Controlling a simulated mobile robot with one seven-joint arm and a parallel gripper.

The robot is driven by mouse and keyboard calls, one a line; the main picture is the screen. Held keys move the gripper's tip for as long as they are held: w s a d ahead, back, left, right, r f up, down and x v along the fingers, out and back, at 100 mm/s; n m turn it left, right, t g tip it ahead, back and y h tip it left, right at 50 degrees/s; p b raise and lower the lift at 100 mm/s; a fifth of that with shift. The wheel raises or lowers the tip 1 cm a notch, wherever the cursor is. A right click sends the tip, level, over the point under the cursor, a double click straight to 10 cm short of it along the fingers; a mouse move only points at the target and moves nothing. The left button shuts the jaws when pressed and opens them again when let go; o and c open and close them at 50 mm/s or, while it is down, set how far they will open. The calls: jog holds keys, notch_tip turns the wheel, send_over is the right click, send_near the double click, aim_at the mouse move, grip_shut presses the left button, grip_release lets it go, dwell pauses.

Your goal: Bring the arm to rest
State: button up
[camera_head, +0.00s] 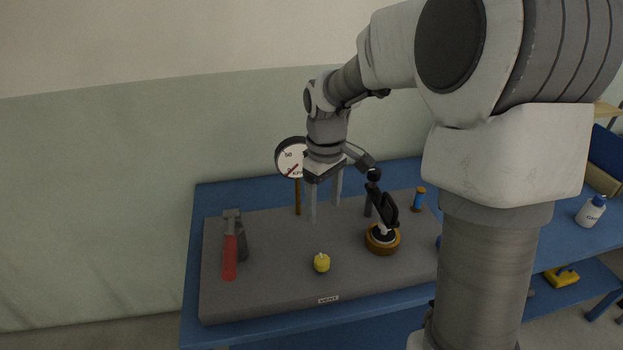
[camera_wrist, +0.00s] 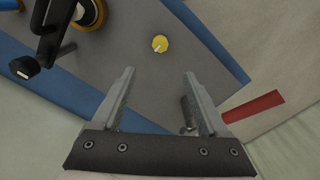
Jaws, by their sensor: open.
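My arm is raised over a blue workbench, reaching in from the right in the head view. My gripper (camera_head: 324,202) points down above the grey slab (camera_head: 285,280) on the bench. In the wrist view my gripper (camera_wrist: 158,98) shows its two fingers spread apart with nothing between them. A small yellow knob (camera_head: 321,262) sits on the slab in front of the gripper, apart from it. The knob also shows in the wrist view (camera_wrist: 160,43), beyond the fingertips.
A round gauge (camera_head: 291,157) stands on a post behind the gripper. A black-handled device with a brass base (camera_head: 383,248) stands close on the right. A white bottle (camera_head: 590,212) stands far right on the blue bench (camera_head: 200,230).

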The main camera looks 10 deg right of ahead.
jog(key=s+r+m+t, duration=0.2)
jog(key=s+r, duration=0.3)
jog(key=s, duration=0.5)
jog(key=s+r+m+t, duration=0.3)
jog(key=s+r+m, duration=0.2)
jog(key=s, duration=0.5)
jog(key=shift+s+r+t, duration=0.3)
jog(key=shift+r, duration=0.1)
jog(key=shift+d, duration=0.1)
dwell(2.2)
